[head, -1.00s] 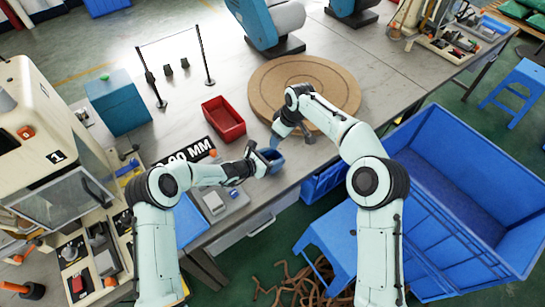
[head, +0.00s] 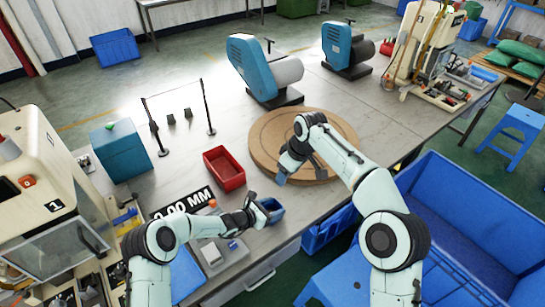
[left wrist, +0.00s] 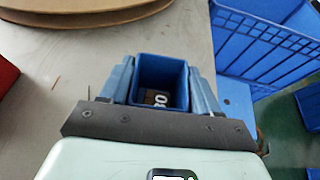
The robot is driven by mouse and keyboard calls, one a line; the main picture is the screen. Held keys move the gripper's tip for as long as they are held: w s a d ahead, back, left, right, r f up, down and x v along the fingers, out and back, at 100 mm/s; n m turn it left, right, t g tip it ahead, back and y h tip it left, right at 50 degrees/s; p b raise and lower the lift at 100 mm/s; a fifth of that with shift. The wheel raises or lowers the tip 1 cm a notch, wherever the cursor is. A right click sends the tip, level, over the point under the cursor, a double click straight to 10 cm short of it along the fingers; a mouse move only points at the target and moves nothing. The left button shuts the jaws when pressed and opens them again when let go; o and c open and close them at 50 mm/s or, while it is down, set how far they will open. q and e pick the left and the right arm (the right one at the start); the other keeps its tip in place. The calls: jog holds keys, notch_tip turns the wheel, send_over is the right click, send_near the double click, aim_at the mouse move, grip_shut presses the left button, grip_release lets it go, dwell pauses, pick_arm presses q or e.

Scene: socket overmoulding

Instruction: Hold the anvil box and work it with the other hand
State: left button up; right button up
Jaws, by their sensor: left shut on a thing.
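The anvil box is a small open blue box (head: 271,211) at the front edge of the grey table. My left gripper (head: 258,211) is shut on it. In the left wrist view the box (left wrist: 162,68) sits upright between both blue fingers, and a dark patch with white markings shows inside it. My right gripper (head: 283,177) is above the near edge of the round wooden disc (head: 262,142), up and behind the box and apart from it. Its fingers are too small and covered to tell their opening.
A red tray (head: 224,168) stands left of the disc. A black "0.00 MM" sign (head: 184,203) lies left of the box. A large blue bin (head: 470,215) stands at the right, off the table. Blue machines (head: 262,70) stand at the back.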

pick_arm(q)
jog(key=o, duration=1.1)
jog(key=shift+o, duration=0.2)
jog(key=shift+a, duration=0.1)
jog(key=v, duration=1.2)
